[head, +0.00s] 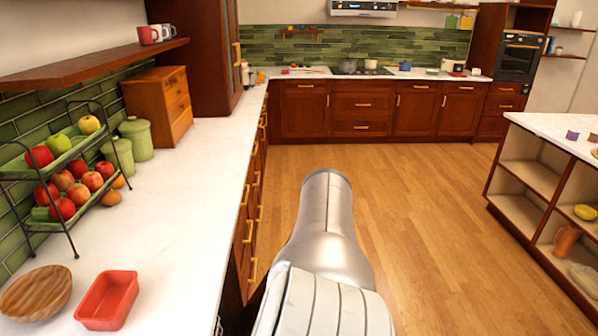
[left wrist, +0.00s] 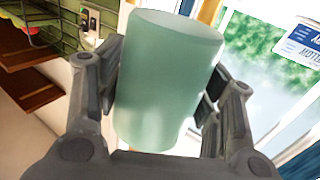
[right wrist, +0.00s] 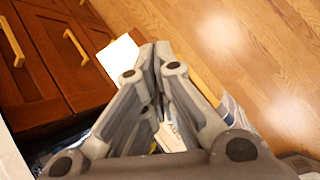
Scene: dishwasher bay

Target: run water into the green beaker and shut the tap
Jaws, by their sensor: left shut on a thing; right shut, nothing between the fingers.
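The green beaker (left wrist: 165,80) is a pale, frosted green cylinder and fills the middle of the left wrist view. My left gripper (left wrist: 160,105) is shut on it, with a finger on each side of its wall. I cannot see whether the beaker holds water. My right gripper (right wrist: 160,55) is shut and empty, its fingers together in front of wooden cabinet fronts and the floor. Neither gripper shows in the head view, where one of my arm links rises in the middle. No tap can be made out in any view.
A white counter (head: 185,190) runs along the left. On it are a wooden bowl (head: 36,292), a red dish (head: 107,300), a fruit rack (head: 70,150) and green canisters (head: 136,138). An open-shelved island (head: 545,180) stands at right. The wooden floor (head: 420,210) between is clear.

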